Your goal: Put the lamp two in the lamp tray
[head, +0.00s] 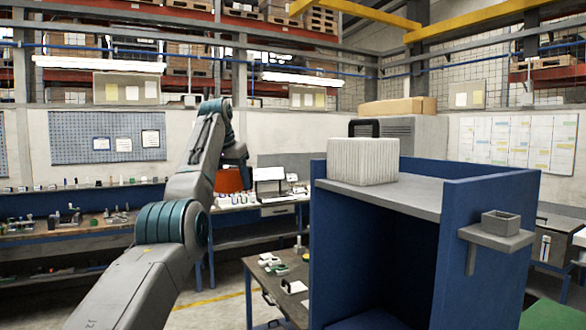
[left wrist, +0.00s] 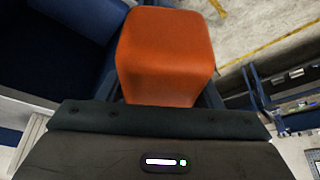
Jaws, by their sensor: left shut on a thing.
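My left gripper (left wrist: 165,92) is shut on an orange block-shaped thing with rounded edges, which I take for lamp two (left wrist: 165,45). The orange thing also shows in the head view (head: 229,180), partly behind my left arm, held in the air left of the blue cabinet. The fingertips are mostly hidden. My right gripper is not in view.
The blue cabinet (head: 472,175) has raised side walls and a grey top (head: 415,195). A white ribbed block (head: 363,161) with a black handle stands on it. A low table (head: 262,280) with small parts is left of the cabinet. Workbenches (head: 60,240) line the back.

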